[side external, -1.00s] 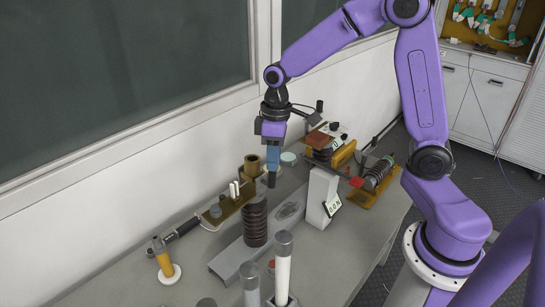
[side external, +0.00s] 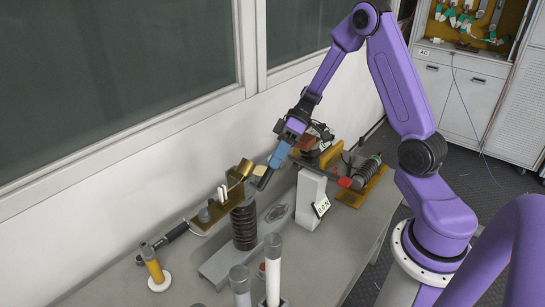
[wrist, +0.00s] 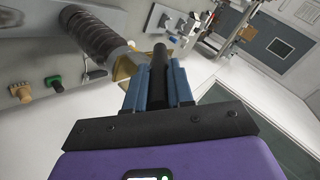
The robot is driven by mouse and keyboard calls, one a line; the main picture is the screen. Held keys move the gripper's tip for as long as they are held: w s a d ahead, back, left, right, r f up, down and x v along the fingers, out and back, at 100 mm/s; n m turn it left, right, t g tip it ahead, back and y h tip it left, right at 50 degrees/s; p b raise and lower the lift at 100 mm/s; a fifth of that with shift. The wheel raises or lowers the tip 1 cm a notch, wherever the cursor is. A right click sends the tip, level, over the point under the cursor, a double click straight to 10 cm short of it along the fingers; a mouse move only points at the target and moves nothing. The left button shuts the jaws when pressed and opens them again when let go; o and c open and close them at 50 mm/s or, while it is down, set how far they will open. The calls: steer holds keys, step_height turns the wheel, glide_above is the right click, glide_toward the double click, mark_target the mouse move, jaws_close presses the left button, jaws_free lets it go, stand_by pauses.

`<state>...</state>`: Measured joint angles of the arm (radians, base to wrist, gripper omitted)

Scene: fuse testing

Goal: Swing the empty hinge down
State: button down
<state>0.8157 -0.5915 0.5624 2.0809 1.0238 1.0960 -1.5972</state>
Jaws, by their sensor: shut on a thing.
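The brass hinge (side external: 238,178) sits at the top of the dark ribbed insulator (side external: 244,228) in the side view. Its brass end is tilted up. No fuse tube shows in it. My gripper (side external: 269,171), with blue fingers, is angled down-left beside the hinge's right side. In the wrist view my gripper (wrist: 158,88) is shut on a black rod (wrist: 158,68) that sticks out past the fingertips. The brass part (wrist: 124,66) is just left of the fingers. Whether the rod is joined to the hinge I cannot tell.
White and grey tubes (side external: 272,265) stand in front. A yellow-handled tool (side external: 152,264) is at the left. Equipment on an orange base (side external: 364,186) lies at the right.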

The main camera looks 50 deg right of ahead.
steer(key=shift+d+f+y, duration=0.35)
steer(key=shift+f+y, duration=0.6)
steer(key=shift+y, duration=0.3)
steer(key=shift+d+f+y, duration=0.3)
steer(key=shift+f+y, duration=0.6)
steer(key=shift+y, duration=0.4)
steer(key=shift+d+f+y, duration=0.35)
steer(key=shift+f+y, duration=0.6)
steer(key=shift+y, duration=0.3)
steer(key=c, duration=1)
jaws_free()
steer(key=d, duration=0.7)
steer(key=shift+d, duration=0.25)
steer(key=shift+a, duration=0.1)
